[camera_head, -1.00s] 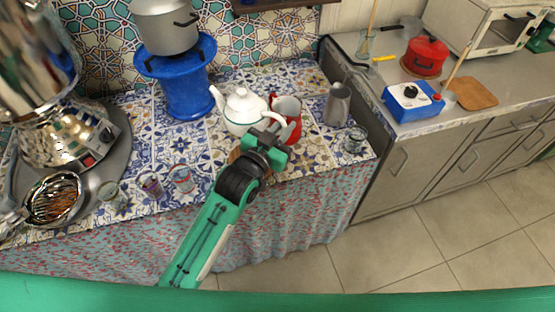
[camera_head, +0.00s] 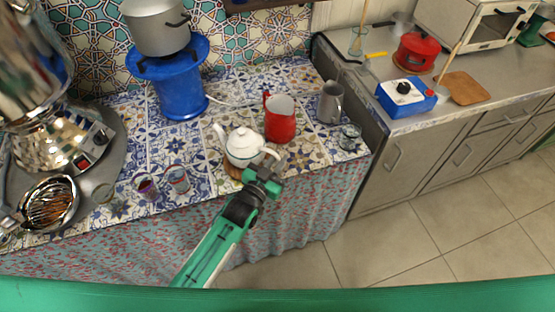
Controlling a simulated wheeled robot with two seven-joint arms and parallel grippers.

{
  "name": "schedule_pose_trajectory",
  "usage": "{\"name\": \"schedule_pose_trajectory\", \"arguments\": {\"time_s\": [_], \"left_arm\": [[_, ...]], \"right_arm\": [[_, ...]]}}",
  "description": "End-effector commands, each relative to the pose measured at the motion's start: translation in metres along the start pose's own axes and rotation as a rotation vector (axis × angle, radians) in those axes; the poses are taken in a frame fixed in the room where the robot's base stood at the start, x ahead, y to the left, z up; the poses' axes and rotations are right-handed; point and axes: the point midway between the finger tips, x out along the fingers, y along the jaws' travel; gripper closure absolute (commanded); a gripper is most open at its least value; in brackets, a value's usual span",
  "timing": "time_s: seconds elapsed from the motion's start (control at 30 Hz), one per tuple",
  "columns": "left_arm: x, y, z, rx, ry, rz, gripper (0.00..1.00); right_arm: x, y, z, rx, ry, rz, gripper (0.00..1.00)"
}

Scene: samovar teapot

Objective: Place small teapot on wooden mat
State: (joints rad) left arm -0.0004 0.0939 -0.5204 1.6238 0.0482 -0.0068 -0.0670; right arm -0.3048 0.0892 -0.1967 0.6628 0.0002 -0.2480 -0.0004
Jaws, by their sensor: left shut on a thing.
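The small white teapot (camera_head: 243,149) with a dark rim line is upright near the front of the tiled table, spout to the left and handle to the right. My left gripper (camera_head: 266,176) is shut on its handle from the front. The round wooden mat (camera_head: 232,171) shows as a brown edge just below the teapot, which hides most of it. I cannot tell whether the teapot touches the mat or is slightly above it. My right gripper is not in view.
A red pitcher (camera_head: 280,120) stands close behind the teapot, with a grey metal pitcher (camera_head: 329,104) and a glass (camera_head: 348,137) to the right. Glasses (camera_head: 177,179) stand to the left. A blue stand (camera_head: 181,88) is behind. A large samovar (camera_head: 50,140) is at far left.

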Motion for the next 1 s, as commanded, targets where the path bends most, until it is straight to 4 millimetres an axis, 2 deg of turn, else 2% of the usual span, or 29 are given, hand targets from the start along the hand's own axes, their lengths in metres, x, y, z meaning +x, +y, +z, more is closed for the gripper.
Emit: {"name": "schedule_pose_trajectory", "arguments": {"time_s": [0.23,0.27,0.37,0.73,0.87,1.0], "left_arm": [[0.001,0.000,0.000,0.002,0.004,0.000,1.00],[0.000,0.000,0.002,0.000,0.000,0.000,0.81],[0.000,0.000,0.001,0.000,0.000,0.000,0.63],[-0.003,0.000,0.000,0.000,-0.001,0.000,0.63],[-0.020,0.000,0.001,-0.001,-0.001,0.000,0.63],[-0.048,0.000,0.002,0.000,-0.002,0.000,0.63]], "right_arm": [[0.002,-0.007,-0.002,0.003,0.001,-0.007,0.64],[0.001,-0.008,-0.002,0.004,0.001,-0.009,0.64],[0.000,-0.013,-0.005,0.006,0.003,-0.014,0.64],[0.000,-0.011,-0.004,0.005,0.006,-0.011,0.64],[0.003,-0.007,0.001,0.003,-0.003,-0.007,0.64],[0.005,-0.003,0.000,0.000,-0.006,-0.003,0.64]]}}
